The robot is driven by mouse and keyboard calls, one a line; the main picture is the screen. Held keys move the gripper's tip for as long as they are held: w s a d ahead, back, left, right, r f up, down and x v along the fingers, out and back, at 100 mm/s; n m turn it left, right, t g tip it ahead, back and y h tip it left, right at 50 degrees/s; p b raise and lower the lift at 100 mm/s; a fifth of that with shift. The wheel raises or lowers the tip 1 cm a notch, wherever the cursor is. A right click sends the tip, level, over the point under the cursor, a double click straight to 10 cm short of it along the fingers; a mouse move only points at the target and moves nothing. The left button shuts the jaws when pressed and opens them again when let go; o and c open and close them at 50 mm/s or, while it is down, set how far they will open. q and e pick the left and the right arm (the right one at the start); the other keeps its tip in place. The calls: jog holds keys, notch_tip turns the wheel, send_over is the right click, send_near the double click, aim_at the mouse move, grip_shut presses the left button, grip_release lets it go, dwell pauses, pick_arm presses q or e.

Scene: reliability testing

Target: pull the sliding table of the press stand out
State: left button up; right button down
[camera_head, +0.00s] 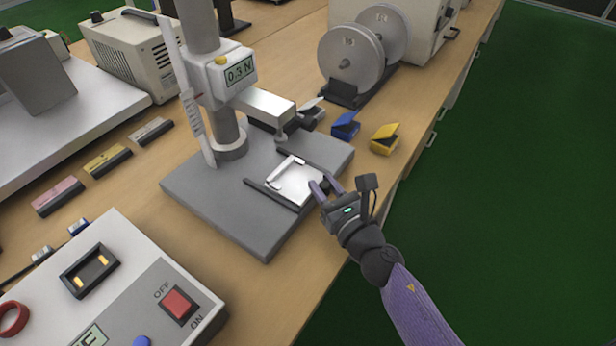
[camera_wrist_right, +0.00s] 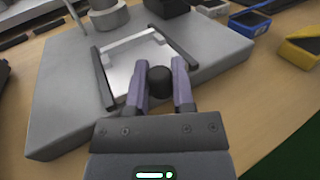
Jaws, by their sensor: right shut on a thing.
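The press stand (camera_head: 215,205) has a grey base, a column and a display reading 0.3 N. Its white sliding table (camera_head: 290,184) lies between two dark rails on the base, under the press head. In the right wrist view the sliding table (camera_wrist_right: 133,62) has a black knob (camera_wrist_right: 160,82) at its near edge. My right gripper (camera_head: 326,187) is at that edge; in the right wrist view its purple fingers (camera_wrist_right: 162,88) are on both sides of the knob, shut on it. My left gripper is not in view.
Small open boxes, blue (camera_head: 346,125) and yellow (camera_head: 384,139), stand behind the base. Spools (camera_head: 350,56) stand farther back. A control box (camera_head: 130,300) with a red switch is at the front left. Green floor (camera_head: 520,190) lies beyond the bench's right edge.

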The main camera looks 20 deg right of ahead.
jog(key=s+d, duration=0.2)
jog(key=s, duration=0.1)
jog(key=shift+s+d+f+b, duration=0.1)
jog(key=shift+s+d+b, duration=0.1)
jog(key=shift+d+b, duration=0.15)
jog(key=shift+s, duration=0.1)
jog(key=shift+c, duration=2.4)
grip_release()
jog(key=shift+s+d, duration=0.1)
jog(key=shift+s, duration=0.25)
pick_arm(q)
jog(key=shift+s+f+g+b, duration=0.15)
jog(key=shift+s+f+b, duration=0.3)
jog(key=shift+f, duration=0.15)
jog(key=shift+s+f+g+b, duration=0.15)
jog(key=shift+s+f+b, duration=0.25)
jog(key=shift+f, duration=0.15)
pick_arm(e)
jog(key=s+d, duration=0.1)
jog(key=s, duration=0.8)
jog(key=shift+d, duration=0.4)
